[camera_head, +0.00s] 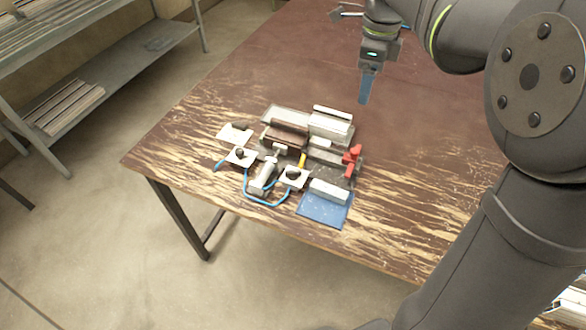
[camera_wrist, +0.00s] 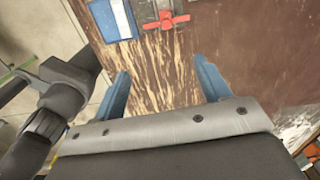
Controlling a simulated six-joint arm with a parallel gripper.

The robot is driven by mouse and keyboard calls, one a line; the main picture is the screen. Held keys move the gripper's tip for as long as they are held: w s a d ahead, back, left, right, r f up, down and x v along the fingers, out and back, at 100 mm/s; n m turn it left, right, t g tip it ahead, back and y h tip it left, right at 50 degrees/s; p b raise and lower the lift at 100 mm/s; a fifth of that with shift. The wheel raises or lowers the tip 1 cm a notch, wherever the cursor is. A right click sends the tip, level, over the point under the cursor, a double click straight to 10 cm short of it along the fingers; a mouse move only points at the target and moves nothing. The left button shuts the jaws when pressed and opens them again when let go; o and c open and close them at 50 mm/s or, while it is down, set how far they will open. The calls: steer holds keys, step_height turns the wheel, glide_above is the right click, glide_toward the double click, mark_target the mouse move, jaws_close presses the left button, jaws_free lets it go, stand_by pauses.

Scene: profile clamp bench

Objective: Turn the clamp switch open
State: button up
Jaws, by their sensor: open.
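The clamp bench fixture sits near the table's front-left part in the head view. Two white plates with black knobs, one at left (camera_head: 240,155) and one nearer the front (camera_head: 292,175), are joined to blue hoses (camera_head: 262,203). They look like switches; I cannot tell which is the clamp switch or its setting. A silver cylinder (camera_head: 263,177) lies between them. A red handle (camera_head: 352,160) stands at the fixture's right side and also shows in the wrist view (camera_wrist: 166,21). My gripper (camera_head: 367,98) is open and empty, above the table behind and right of the fixture; its blue fingers show apart in the wrist view (camera_wrist: 160,68).
A blue mat (camera_head: 325,212) with a pale block (camera_head: 330,191) lies by the front edge. Pale and brown profile pieces (camera_head: 288,132) lie in the fixture. The worn brown table (camera_head: 240,75) is clear behind and right. A metal shelf (camera_head: 120,70) stands beyond at left.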

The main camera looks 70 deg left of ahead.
steer(key=s+a+f+n, duration=0.1)
steer(key=s+n, duration=0.1)
steer(key=n, duration=0.1)
steer(key=s+a+f+n+h, duration=0.1)
steer(key=s+a+n, duration=0.1)
steer(key=n, duration=0.2)
steer(key=s+a+f+n+h, duration=0.1)
steer(key=s+a+n, duration=0.1)
steer(key=n, duration=0.1)
steer(key=shift+s+f+n+g, duration=0.1)
steer(key=shift+f+n+g, duration=0.05)
steer(key=shift+n+g, duration=0.2)
steer(key=shift+c, duration=0.6)
steer(key=s+a+f+n+h, duration=0.2)
steer(key=s+a+f+n, duration=0.2)
steer(key=s+n, duration=0.65)
steer(key=n, duration=0.2)
glide_toward(293, 171)
steer(key=shift+g, duration=0.25)
steer(key=x, duration=0.8)
steer(key=shift+w+f, duration=0.15)
steer(key=shift+w, duration=0.05)
steer(key=c, duration=1)
